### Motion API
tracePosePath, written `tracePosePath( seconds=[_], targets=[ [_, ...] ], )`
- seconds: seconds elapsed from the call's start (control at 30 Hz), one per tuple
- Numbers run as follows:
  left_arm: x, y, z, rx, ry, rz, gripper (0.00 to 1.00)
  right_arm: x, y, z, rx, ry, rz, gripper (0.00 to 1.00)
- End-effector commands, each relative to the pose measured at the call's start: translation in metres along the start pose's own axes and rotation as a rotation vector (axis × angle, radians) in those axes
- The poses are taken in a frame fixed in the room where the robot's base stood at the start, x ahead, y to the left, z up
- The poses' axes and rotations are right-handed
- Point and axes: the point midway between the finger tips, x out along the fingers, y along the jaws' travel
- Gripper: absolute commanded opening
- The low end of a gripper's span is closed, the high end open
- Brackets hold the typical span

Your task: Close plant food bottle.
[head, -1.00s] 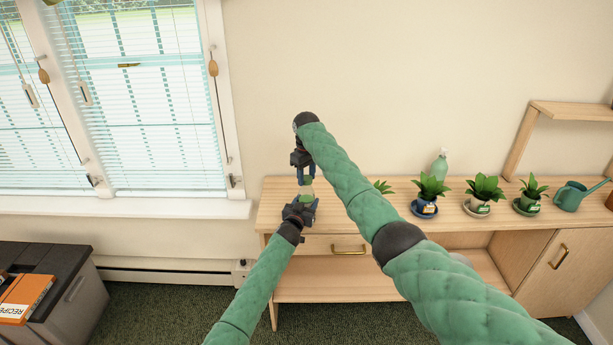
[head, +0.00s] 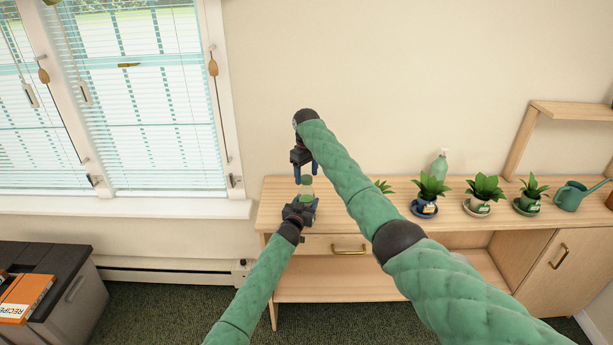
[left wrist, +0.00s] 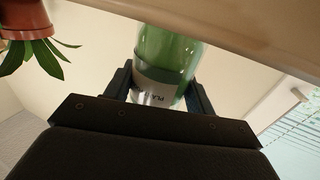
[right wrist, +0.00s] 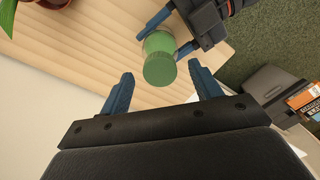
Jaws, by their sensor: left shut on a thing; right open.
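The plant food bottle (head: 306,190) is held upright by my left gripper (head: 300,208) above the left end of the wooden cabinet. In the left wrist view the bottle (left wrist: 165,65) is green with a partly visible label, between the shut fingers (left wrist: 157,92). A green cap (right wrist: 159,69) sits on the bottle top in the right wrist view. I cannot tell how tightly it is seated. My right gripper (head: 305,174) points down just above the cap, open and apart from it. Its fingers (right wrist: 164,90) also show empty in the right wrist view.
The wooden cabinet (head: 385,208) carries several potted plants (head: 428,193), a spray bottle (head: 440,165) and a watering can (head: 570,196) to the right. One plant is partly hidden behind my right arm. A window (head: 130,95) is at left.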

Motion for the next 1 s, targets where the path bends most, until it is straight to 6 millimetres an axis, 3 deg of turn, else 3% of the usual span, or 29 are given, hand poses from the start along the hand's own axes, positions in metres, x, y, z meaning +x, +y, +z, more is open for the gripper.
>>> tracePosePath(
  seconds=[0.5, 0.7, 1.0],
  targets=[
    [0.0, 0.0, 0.0, 0.0, -0.001, 0.0, 0.0, -0.091, 0.001, -0.001, 0.0, 0.001, 0.0, 0.64],
    [0.0, 0.0, 0.0, 0.0, -0.001, 0.0, 0.0, -0.106, 0.001, 0.0, 0.0, -0.001, 0.0, 0.64],
    [0.0, 0.0, 0.0, 0.0, -0.001, 0.0, 0.0, -0.109, 0.001, 0.0, 0.0, -0.001, 0.0, 0.64]
  ],
)
